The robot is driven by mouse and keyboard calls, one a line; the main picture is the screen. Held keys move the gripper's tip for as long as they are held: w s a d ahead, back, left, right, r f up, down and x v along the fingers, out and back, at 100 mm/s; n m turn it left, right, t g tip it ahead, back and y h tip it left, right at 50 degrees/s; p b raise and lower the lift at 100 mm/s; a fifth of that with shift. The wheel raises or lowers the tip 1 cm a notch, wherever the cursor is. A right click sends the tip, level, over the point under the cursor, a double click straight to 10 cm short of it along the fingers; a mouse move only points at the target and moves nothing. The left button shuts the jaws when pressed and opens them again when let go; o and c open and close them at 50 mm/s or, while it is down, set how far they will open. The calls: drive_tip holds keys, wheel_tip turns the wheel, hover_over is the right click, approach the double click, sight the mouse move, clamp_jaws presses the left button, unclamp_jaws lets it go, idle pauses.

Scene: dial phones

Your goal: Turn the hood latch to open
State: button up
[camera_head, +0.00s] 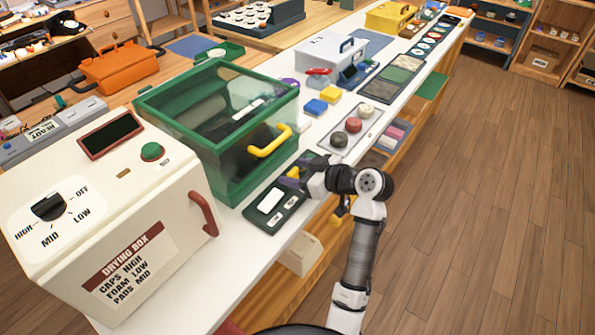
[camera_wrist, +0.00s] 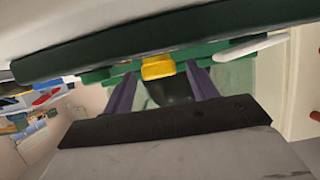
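The hood is a green-framed box with clear panes (camera_head: 215,115) on the white counter, with a yellow handle (camera_head: 270,142) on its front. A white bar (camera_head: 248,109) shows behind or on its panes; I cannot tell whether it is the latch. My gripper (camera_head: 294,174) is low at the hood's front right corner, below the yellow handle. In the wrist view its two purple fingers (camera_wrist: 162,88) are apart with nothing clearly held. A yellow part (camera_wrist: 157,68) shows beyond and between them, and a white lever-like bar (camera_wrist: 252,47) lies to the right on a green frame.
A dark panel with white pads (camera_head: 275,206) lies on the counter just below my gripper. The cream drying box (camera_head: 105,215) with a red handle stands at left. A tray with round pieces (camera_head: 345,130) lies to the right of the hood. Open wooden floor is at right.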

drive_tip(key=b+v, duration=0.3)
drive_tip(key=v, duration=1)
drive_tip(key=shift+s+d+r, duration=0.25)
